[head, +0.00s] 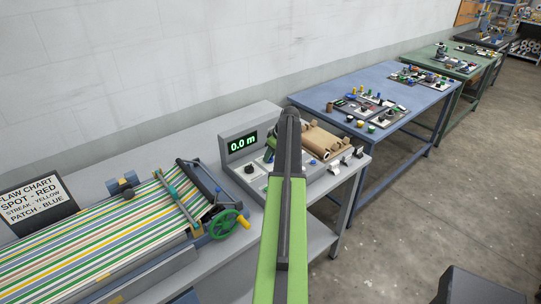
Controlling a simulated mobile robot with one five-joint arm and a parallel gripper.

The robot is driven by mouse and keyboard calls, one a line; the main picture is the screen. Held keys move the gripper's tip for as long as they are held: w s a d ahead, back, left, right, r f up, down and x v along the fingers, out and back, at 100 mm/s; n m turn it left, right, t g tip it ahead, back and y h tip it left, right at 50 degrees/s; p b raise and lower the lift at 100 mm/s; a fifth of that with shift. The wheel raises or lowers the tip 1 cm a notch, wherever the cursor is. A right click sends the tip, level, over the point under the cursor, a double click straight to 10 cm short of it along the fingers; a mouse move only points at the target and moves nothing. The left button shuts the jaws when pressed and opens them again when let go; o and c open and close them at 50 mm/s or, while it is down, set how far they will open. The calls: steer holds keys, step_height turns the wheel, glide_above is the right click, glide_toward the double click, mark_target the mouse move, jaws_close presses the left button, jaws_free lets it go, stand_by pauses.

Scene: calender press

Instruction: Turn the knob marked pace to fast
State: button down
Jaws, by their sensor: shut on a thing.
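The control panel (230,157) is a grey console with a green "0.0 m" display (243,145). A black knob (249,169) on its light face stands clear, left of my arm. My green and dark arm reaches over the panel and bends down at its far end. My gripper (268,160) shows only in a small part, low at the panel face beside the arm. It is shut on what appears to be another knob, mostly hidden behind the arm. The pace marking and the pointer position are too small or hidden to read.
Left, a striped web runs through a machine with a green handwheel (224,224) and a yellow handle. A dark flaw chart sign (35,200) stands behind it. Brown rolls (325,140) lie right of my arm. A blue table (375,75) with small parts stands beyond.

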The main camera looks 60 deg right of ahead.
steer(key=m, duration=0.1)
steer(key=m+h, duration=0.1)
steer(key=m, duration=0.2)
steer(key=shift+a+g+h, duration=0.25)
steer(key=shift+g+h, duration=0.05)
steer(key=shift+w+m+g+h, duration=0.1)
steer(key=shift+m+g+h, duration=0.2)
steer(key=shift+m, duration=0.95)
steer(key=shift+m+g+h, duration=0.2)
steer(key=shift+m+h, duration=0.2)
steer(key=shift+m, duration=0.85)
steer(key=c, duration=0.9)
jaws_free()
steer(key=shift+c, duration=0.2)
steer(key=p+v, duration=1.6)
steer(key=v, duration=0.1)
steer(key=shift+a, duration=0.2)
